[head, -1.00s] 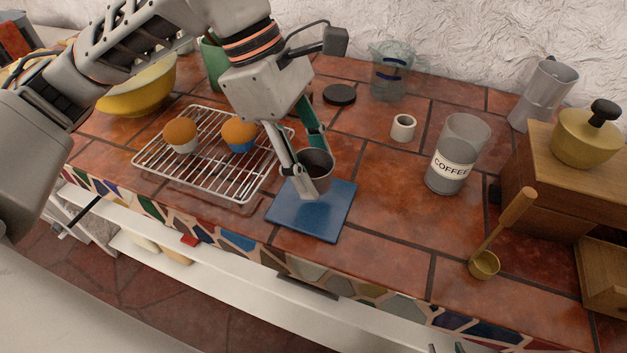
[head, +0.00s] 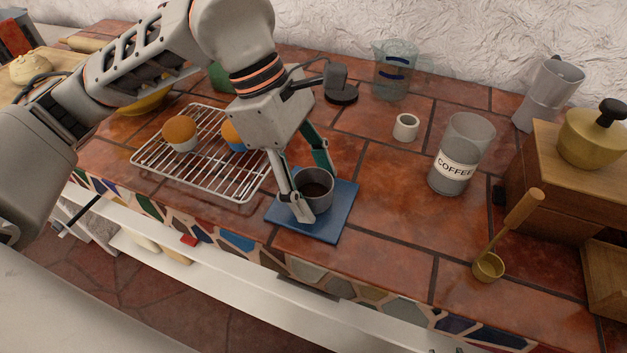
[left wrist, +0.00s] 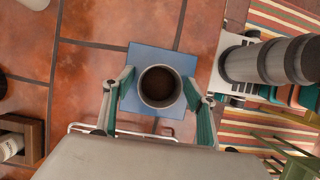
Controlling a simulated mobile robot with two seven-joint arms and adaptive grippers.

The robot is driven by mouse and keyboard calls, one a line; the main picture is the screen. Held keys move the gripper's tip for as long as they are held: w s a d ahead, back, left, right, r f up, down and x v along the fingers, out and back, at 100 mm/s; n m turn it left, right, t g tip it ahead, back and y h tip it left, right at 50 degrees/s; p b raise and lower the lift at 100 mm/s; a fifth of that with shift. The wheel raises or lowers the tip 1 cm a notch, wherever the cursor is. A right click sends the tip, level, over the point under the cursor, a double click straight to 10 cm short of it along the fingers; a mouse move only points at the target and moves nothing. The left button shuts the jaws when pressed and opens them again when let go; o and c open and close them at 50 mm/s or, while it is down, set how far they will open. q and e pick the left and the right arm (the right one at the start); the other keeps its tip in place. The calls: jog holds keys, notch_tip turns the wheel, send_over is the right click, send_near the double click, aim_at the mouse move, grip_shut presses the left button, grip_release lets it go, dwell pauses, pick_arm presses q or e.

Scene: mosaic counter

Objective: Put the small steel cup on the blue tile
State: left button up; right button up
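The small steel cup (head: 318,194), dark inside, stands upright on the blue tile (head: 327,228) near the counter's front edge. In the left wrist view the cup (left wrist: 159,88) is seen from above, inside the outline of the tile (left wrist: 142,57). My left gripper (head: 314,192) is around the cup, one finger on the near side and one on the far side. In the left wrist view the fingers (left wrist: 159,83) are open, with a narrow gap on each side of the cup. My right gripper is in neither view.
A wire rack (head: 205,174) with two muffins is left of the tile. A small white cup (head: 405,127), a coffee jar (head: 457,155) and a brass scoop (head: 489,266) are to the right. A grinder (head: 550,180) stands at far right. The counter right of the tile is clear.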

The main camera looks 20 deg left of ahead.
pick_arm(q)
jog(key=p+v, duration=0.1)
jog(key=v, duration=1.1)
jog(key=shift+p, duration=0.3)
jog(key=shift+r, duration=0.15)
